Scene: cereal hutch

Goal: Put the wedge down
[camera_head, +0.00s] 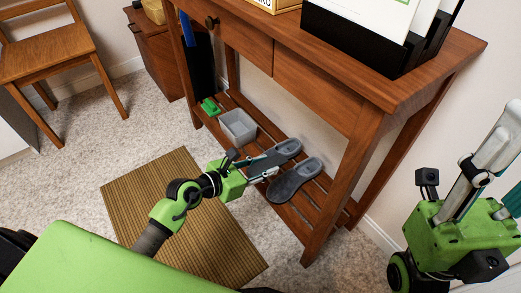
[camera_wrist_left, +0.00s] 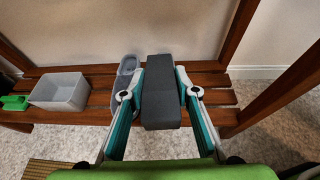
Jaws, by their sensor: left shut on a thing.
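The wedge (camera_wrist_left: 161,97) is a dark grey block. In the left wrist view it sits between the two fingers of my left gripper (camera_wrist_left: 160,90), which is shut on it. In the head view my left gripper (camera_head: 262,170) is over the low slatted shelf (camera_head: 299,222), by the grey slippers (camera_head: 293,181). The wedge (camera_head: 262,162) is hard to separate from the slippers there. In the left wrist view the wedge covers part of the slippers, and one slipper (camera_wrist_left: 125,74) shows to its left. My right gripper (camera_head: 496,150) is at the right edge, partly cut off.
A grey bin (camera_head: 238,126) and a green object (camera_head: 209,106) stand on the shelf left of the slippers. The wooden table's legs (camera_head: 345,185) flank the shelf. A woven mat (camera_head: 150,195) lies on the carpet in front. A chair (camera_head: 48,50) stands at the upper left.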

